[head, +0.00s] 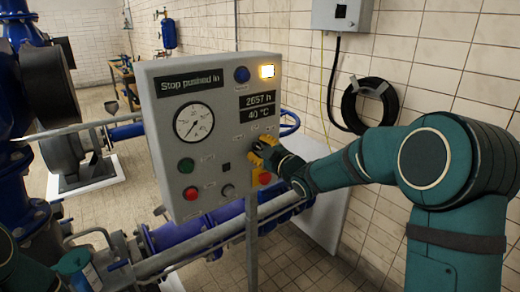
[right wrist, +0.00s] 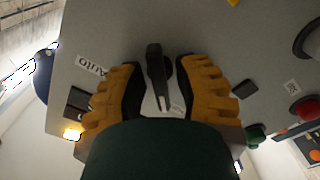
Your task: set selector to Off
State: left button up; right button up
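The selector (right wrist: 156,75) is a black lever knob on the grey control panel (head: 213,95). In the right wrist view it stands between the two yellow fingers of my right gripper (right wrist: 158,68). The fingers are open around it, with a visible gap on each side. An "Auto" label (right wrist: 90,65) lies left of the selector, and another small label is partly hidden by the right finger. In the head view my right gripper (head: 261,153) is at the panel's right side and hides most of the selector. My left gripper is not in view.
The panel has a gauge (head: 194,122), a green button (head: 186,165), a red button (head: 191,193) and a lit lamp (head: 267,71). A red button (head: 265,178) sits just below my right gripper. The panel's top display (head: 189,83) reads "Stop pushed in". Blue pipes (head: 190,232) run behind.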

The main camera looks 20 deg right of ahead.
grip_shut()
jog(key=shift+m, duration=0.3)
jog(key=m+b, duration=0.1)
jog(key=m, duration=0.1)
jog(key=shift+m+b, duration=0.3)
jog(key=shift+b, duration=0.05)
jog(key=shift+r+m, duration=0.15)
jog(key=shift+m, duration=1.05)
jog(key=shift+r+m+b, duration=0.1)
jog(key=shift+m+b, duration=0.2)
jog(key=shift+m, duration=1.2)
jog(key=shift+r, duration=0.1)
jog(key=shift+o, duration=1.9)
grip_release()
jog(key=shift+f, duration=0.2)
